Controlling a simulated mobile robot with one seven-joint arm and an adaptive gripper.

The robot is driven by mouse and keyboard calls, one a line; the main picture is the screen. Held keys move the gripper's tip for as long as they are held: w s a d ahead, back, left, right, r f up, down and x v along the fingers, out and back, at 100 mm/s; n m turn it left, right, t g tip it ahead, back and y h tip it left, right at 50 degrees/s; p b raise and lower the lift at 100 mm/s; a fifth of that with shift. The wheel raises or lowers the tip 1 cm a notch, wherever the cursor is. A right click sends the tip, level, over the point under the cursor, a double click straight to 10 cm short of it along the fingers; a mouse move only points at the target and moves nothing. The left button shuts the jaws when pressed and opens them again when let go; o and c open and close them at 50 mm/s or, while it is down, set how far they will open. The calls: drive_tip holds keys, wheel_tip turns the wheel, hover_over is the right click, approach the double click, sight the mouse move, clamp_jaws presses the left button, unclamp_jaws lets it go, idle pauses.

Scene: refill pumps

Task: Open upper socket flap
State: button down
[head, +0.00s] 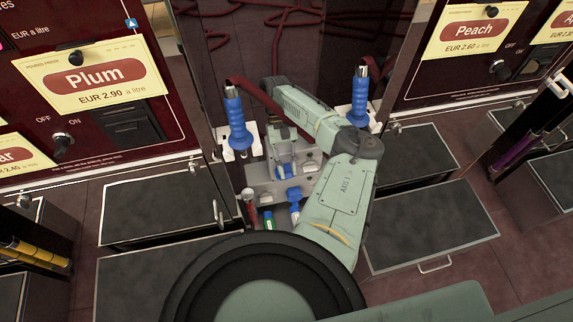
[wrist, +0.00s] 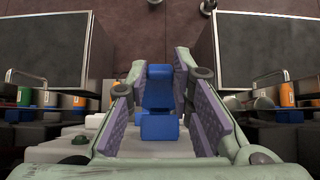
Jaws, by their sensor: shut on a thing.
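My gripper (head: 284,160) points down at a grey block with sockets (head: 265,185), in the recess between the Plum and Peach pumps. In the wrist view my gripper (wrist: 163,110) has its purple-padded fingers on either side of a blue piece (wrist: 160,128) and is shut on it. The blue piece also shows under the gripper in the head view (head: 284,172). It looks like part of the upper socket, but I cannot tell how far its flap is tilted. A second blue part (head: 294,194) sits lower on the block, apart from the gripper. My fingers and arm hide part of the block.
Blue-handled nozzles stand left (head: 236,120) and right (head: 360,95) of the arm, the left one with a dark red hose. The Plum pump (head: 150,150) and Peach pump (head: 440,95) flank the recess. Dark-topped shelves (head: 430,235) jut out on both sides.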

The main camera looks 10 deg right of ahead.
drive_tip(key=shift+w+g, duration=0.2)
drive_tip(key=shift+g, duration=0.1)
idle(0.4)
drive_tip(key=c, duration=1.4)
unclamp_jaws()
